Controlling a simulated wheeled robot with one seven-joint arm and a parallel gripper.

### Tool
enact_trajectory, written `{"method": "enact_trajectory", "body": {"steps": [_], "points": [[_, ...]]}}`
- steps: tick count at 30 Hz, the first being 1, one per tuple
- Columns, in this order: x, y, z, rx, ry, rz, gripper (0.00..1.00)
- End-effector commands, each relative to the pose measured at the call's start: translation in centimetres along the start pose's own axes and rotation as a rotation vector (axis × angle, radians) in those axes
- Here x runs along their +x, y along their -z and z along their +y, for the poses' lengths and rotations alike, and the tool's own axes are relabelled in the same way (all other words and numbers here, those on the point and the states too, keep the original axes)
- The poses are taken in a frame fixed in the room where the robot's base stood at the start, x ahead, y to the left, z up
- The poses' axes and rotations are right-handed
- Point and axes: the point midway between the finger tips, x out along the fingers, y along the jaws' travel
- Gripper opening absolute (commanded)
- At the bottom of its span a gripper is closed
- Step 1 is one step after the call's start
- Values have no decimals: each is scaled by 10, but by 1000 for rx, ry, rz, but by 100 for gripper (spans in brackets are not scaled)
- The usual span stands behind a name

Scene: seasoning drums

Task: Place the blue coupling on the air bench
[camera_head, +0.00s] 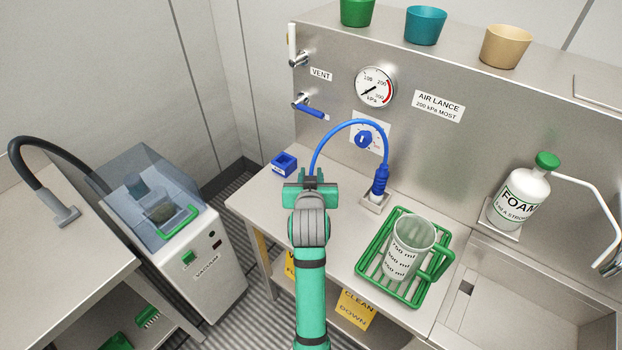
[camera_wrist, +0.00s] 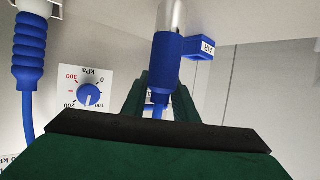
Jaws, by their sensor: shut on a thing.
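The blue coupling (camera_wrist: 172,50) has a silver tip. In the wrist view it sits between the fingers of my gripper (camera_wrist: 160,95), which is shut on it. In the head view my gripper (camera_head: 311,178) is over the left part of the air bench (camera_head: 338,232) and hides the coupling. A blue hose (camera_head: 330,139) arcs from my gripper to a ribbed blue fitting (camera_head: 379,182) standing in a pale socket on the bench. I cannot tell whether the coupling's tip touches the bench.
A small blue holder (camera_head: 284,165) stands just left of my gripper; its AIR label shows in the wrist view (camera_wrist: 208,46). A measuring jug (camera_head: 408,245) stands on a green rack (camera_head: 369,262) to the right. A blue regulator knob (camera_head: 363,139) is on the back panel.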

Motion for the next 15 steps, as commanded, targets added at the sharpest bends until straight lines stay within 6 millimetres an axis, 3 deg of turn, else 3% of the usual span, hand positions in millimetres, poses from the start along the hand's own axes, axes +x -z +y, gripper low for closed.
{"method": "enact_trajectory", "body": {"steps": [6,15], "points": [[10,-25,3,2,-5,0,0],[11,-26,1,1,-2,2,0]]}}
